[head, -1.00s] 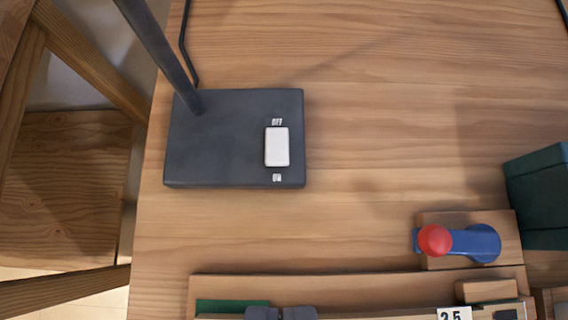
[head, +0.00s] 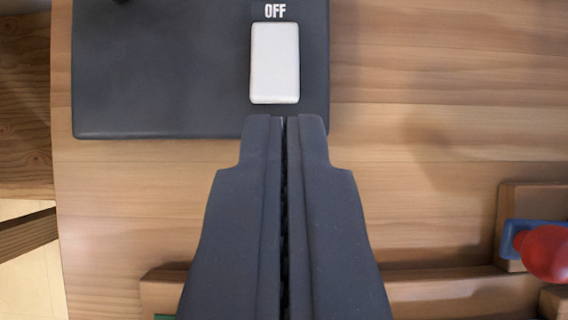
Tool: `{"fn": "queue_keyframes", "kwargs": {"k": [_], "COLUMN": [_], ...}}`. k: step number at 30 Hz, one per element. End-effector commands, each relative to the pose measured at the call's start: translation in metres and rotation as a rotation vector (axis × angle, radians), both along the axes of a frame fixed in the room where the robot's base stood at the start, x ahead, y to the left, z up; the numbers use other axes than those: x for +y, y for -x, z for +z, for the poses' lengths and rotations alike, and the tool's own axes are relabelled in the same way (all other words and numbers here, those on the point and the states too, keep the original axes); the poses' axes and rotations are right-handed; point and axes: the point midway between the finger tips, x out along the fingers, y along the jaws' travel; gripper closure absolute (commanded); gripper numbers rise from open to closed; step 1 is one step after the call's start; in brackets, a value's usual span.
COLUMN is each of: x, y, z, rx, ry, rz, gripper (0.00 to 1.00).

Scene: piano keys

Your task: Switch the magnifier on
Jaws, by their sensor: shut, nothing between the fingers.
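The magnifier's dark grey base (head: 165,70) lies on the wooden table at the top of the head view. A white rocker switch (head: 274,63) sits on its right part, with the word OFF printed above it. The lower label seen earlier is hidden behind my gripper. My gripper (head: 285,118) is shut and empty. Its fingertips overlap the base's front edge in the picture, just below the switch. I cannot tell whether they touch the base. The magnifier's lens is out of view.
A red knob (head: 547,253) on a blue part stands on a wooden block at the right. A wooden rail (head: 455,296) runs along the bottom behind my gripper. The table right of the base is clear. The table's left edge shows, with wooden furniture beyond.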

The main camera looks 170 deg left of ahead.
Motion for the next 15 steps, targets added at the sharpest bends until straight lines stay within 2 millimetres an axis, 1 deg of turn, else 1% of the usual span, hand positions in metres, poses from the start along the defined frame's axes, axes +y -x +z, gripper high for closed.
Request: {"fn": "queue_keyframes", "kwargs": {"k": [1,6,10,15], "x": [-0.002,-0.005,-0.007,-0.008], "y": [-0.005,-0.019,-0.027,-0.031], "z": [-0.009,-0.029,-0.038,-0.044], "rx": [0.001,0.000,-0.002,-0.003], "ry": [0.000,0.000,-0.001,-0.001], "rz": [0.000,0.000,0.000,0.000], "gripper": [1.00,1.00,1.00,1.00]}}
